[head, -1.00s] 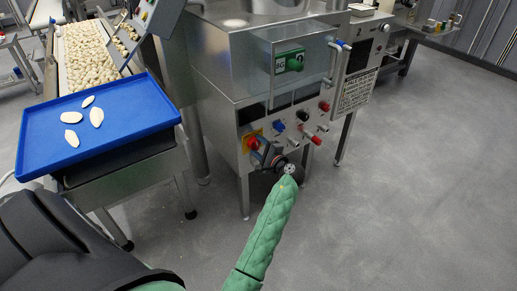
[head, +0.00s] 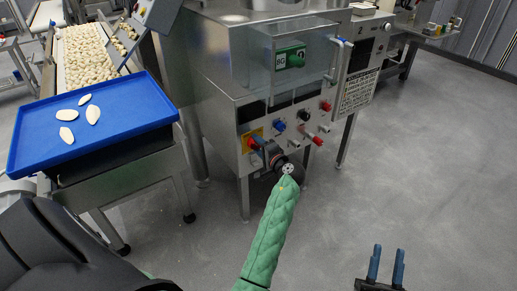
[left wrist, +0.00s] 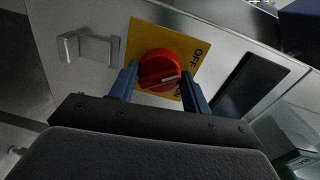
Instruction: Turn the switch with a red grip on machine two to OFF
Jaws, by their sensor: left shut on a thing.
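The switch with a red grip (left wrist: 158,68) sits on a yellow plate (left wrist: 145,35) on the steel machine front. In the left wrist view, "OFF" is printed at the plate's upper right. The white mark on the grip points right and slightly upward; other lettering below it is partly hidden by a finger. My left gripper (left wrist: 160,84) is shut on the red grip, its blue fingers on either side. In the head view the yellow plate (head: 246,137) is partly covered by my left gripper (head: 262,147). My right gripper (head: 386,262) is open and empty at the lower right, away from the machine.
Red, blue and black knobs (head: 280,126) sit right of the switch. A blue tray (head: 130,112) with pasta pieces stands at the left. The grey floor (head: 420,170) at the right is clear.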

